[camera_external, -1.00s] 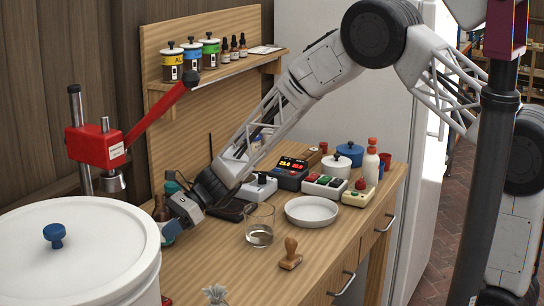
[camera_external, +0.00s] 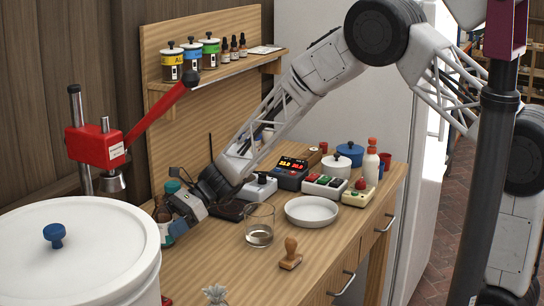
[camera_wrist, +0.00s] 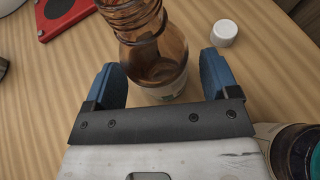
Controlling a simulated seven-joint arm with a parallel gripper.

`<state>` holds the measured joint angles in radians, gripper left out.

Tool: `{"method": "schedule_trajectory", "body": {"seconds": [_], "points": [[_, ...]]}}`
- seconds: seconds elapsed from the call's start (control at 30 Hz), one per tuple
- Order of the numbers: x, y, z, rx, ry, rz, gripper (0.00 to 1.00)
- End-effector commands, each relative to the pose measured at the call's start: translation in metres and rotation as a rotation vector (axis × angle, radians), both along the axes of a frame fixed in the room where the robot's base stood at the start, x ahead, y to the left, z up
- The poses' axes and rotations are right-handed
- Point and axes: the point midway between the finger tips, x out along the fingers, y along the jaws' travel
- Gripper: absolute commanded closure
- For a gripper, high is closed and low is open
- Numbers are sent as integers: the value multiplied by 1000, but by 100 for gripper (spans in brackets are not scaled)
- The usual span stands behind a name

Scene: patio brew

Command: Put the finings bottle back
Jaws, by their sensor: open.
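A brown glass bottle (camera_wrist: 155,55), uncapped, stands between my gripper's two blue fingers in the wrist view. A pale label shows low on it, too hidden to read, so I cannot confirm it is the finings bottle. My gripper (camera_wrist: 160,78) is open around it, with a visible gap on the right side. In the external view, my gripper (camera_external: 172,222) is low at the bench's left end, and the brown bottle (camera_external: 161,213) shows partly behind it. A white cap (camera_wrist: 224,33) lies on the bench near the bottle.
A wall shelf (camera_external: 225,72) holds coloured-label jars and several small dropper bottles. A red lever press (camera_external: 95,145) and a large white bucket (camera_external: 100,260) stand left. A glass beaker (camera_external: 259,228), white dish (camera_external: 311,211) and wooden stamp (camera_external: 290,256) stand on the bench (camera_external: 225,265).

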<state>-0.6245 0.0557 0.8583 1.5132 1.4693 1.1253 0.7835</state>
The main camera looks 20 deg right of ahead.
Motion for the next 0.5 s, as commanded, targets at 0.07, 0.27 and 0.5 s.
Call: {"method": "schedule_trajectory", "body": {"seconds": [0.07,0.27,0.5], "points": [[4,-9,4,1,0,-2,19],[15,-35,16,0,-1,-2,19],[28,-67,29,0,0,-2,19]]}}
